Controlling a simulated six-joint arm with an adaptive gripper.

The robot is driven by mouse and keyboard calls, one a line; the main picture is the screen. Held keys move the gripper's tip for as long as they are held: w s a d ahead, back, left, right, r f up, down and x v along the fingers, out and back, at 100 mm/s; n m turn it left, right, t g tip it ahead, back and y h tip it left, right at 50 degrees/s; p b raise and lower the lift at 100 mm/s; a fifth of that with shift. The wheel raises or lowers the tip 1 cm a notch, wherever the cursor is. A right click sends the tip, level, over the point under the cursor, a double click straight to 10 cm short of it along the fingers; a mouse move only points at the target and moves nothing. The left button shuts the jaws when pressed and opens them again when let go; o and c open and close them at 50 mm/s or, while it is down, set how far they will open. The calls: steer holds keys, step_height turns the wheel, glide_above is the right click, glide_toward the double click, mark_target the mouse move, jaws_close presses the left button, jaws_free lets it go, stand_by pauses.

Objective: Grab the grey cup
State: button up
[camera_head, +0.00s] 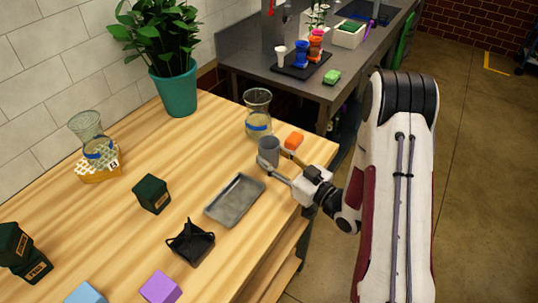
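The grey cup (268,148) stands upright near the right end of the wooden table, in front of a glass vase. My gripper (274,159) reaches in from the right, low over the table. Its two fingers are spread apart, one at the near left side of the cup and one at its right side. The cup's lower part is partly hidden by the near finger. Whether the fingers touch the cup is too small to tell.
A glass vase with a blue band (258,117) stands just behind the cup, and an orange block (294,140) lies close to its right. A grey metal tray (234,199) lies in front. A black holder (190,242) and a dark green box (152,193) are farther left.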

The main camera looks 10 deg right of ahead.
stand_by(0.4)
step_height(320, 180, up, 10)
stand_by(0.9)
stand_by(0.7)
